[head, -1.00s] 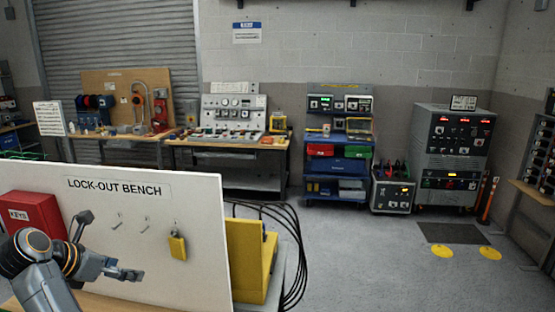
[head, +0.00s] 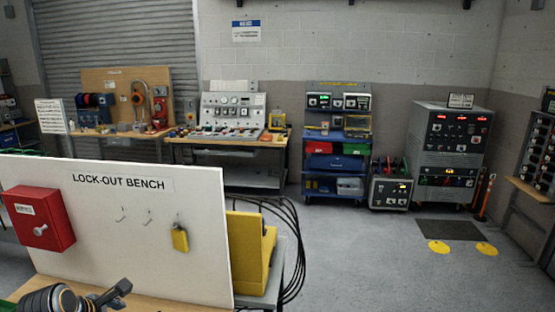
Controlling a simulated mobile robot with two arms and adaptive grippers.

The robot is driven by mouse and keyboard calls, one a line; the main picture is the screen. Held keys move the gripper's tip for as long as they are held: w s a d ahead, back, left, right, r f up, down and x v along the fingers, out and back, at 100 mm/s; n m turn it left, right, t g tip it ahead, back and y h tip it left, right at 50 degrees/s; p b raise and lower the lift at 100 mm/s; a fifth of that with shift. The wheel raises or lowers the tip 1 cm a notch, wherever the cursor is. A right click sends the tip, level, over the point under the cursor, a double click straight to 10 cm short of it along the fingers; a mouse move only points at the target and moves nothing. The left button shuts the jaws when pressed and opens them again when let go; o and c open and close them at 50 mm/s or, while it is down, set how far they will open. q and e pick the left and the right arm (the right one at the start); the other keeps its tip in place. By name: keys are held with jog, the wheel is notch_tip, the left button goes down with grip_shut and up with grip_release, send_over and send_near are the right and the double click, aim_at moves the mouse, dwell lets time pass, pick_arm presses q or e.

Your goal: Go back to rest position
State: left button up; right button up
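My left gripper (head: 118,293) is low at the bottom left of the head view, above the wooden top of the lock-out bench (head: 180,302) and in front of its white board (head: 95,225). Only part of it shows; the lower part is cut off by the picture's edge, so whether it is open or shut is unclear. I see nothing held in the visible part. My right gripper is not in view.
A red box (head: 38,219) is mounted on the board's left. A yellow padlock (head: 180,239) hangs on the right hook; two other hooks look empty. A yellow block (head: 248,255) and black cables (head: 290,250) stand right of the board.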

pick_arm(q)
jog(key=s+d+f+m+g, duration=0.1)
jog(key=s+d+f+m, duration=0.35)
jog(key=s+m, duration=0.4)
jog(key=s+d+f+m+g, duration=0.1)
jog(key=s+d+f+m, duration=0.35)
jog(key=s+m, duration=0.4)
jog(key=s+d+f+m+g, duration=0.1)
jog(key=s+d+f+m, duration=0.35)
jog(key=s+m, duration=0.45)
notch_tip(320, 180, down, 34)
jog(key=s+f+g+b, duration=0.1)
jog(key=s+b, duration=0.1)
jog(key=b, duration=0.6)
jog(key=s+a+f+b, duration=0.1)
jog(key=s+f+b, duration=0.2)
jog(key=s+f, duration=0.5)
jog(key=s+a+f+g+b, duration=0.1)
jog(key=s+f+b, duration=0.2)
jog(key=s+f, duration=0.5)
notch_tip(320, 180, down, 5)
jog(key=shift+s+a+f+n+g+y, duration=0.15)
jog(key=shift+s+n+g+y, duration=0.1)
jog(key=shift+n+g+y, duration=0.05)
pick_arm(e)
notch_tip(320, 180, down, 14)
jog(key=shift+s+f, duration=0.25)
pick_arm(q)
jog(key=shift+c, duration=0.6)
